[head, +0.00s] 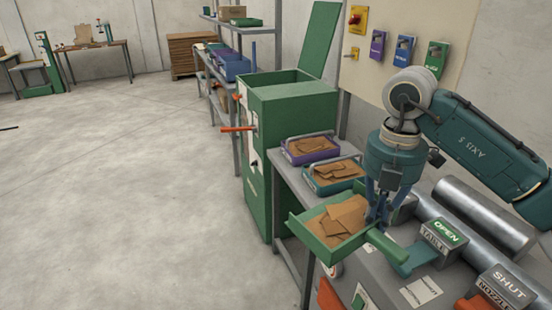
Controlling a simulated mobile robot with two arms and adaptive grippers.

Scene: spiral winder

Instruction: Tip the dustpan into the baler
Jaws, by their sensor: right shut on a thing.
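The green dustpan (301,237) is in the lower middle of the head view, above the front end of the bench. Its green handle points toward the lower right, and brown cardboard scraps (345,216) lie in it. My right gripper (377,217) reaches down at the pan's handle end and is shut on the dustpan; the exact contact is partly hidden by the fingers. The green baler (290,110) stands beyond the bench with its lid (319,40) raised and its top open. An orange lever (236,129) sticks out of its left side. My left gripper is out of view.
A purple tray (287,155) and a teal tray (312,188), both with cardboard, sit between pan and baler. Metal rollers (486,214) and blocks marked OPEN (446,232) and SHUT (509,282) are at right. Floor (120,190) at left is clear.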

